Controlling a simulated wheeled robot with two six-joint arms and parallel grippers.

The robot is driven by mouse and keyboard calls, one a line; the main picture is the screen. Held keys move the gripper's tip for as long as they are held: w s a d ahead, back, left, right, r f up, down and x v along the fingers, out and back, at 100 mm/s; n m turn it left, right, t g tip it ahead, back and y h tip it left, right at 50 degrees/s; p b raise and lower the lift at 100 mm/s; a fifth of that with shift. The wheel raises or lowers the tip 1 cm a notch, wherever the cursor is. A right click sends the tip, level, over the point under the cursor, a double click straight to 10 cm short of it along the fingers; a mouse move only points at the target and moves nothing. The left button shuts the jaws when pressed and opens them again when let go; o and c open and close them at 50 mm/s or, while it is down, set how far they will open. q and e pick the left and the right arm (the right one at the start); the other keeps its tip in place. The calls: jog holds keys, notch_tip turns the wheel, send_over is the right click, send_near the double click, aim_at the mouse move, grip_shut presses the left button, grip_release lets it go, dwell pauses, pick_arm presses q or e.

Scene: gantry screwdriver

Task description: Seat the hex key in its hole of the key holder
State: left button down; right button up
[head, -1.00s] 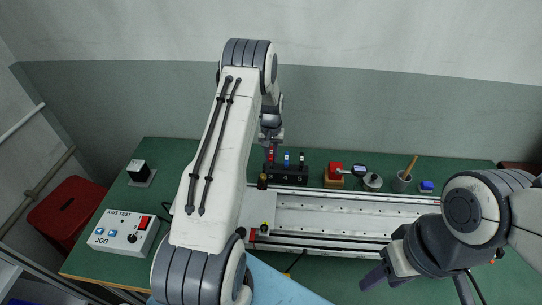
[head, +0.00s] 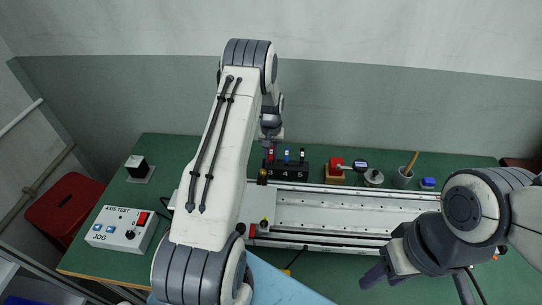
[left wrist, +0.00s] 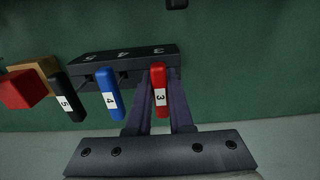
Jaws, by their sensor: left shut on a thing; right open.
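A red hex key labelled 3 (left wrist: 159,90) is between the fingers of my left gripper (left wrist: 152,100), which is shut on it. In the head view the left gripper (head: 270,138) is above the left end of the black key holder (head: 288,171), and the red handle (head: 271,155) shows just below it. The holder also shows in the left wrist view (left wrist: 135,60). The red key is at the holder's end marked 3. Its lower end is hidden, so I cannot tell how deep it sits. My right gripper (head: 418,284) is open and empty at front right.
A blue key 4 (left wrist: 110,93) and a black key 5 (left wrist: 68,97) stand in the holder beside the red one. A red-topped block (head: 336,171) stands to the holder's right. The gantry rail (head: 340,210) runs in front. A control box (head: 122,229) is at left.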

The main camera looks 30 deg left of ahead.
pick_arm(q)
jog(key=c, duration=0.7)
grip_release()
jog(key=shift+c, duration=0.2)
notch_tip(320, 180, up, 9)
jog(key=shift+r+b, duration=0.1)
jog(key=shift+b, duration=0.9)
jog(key=shift+r, duration=0.7)
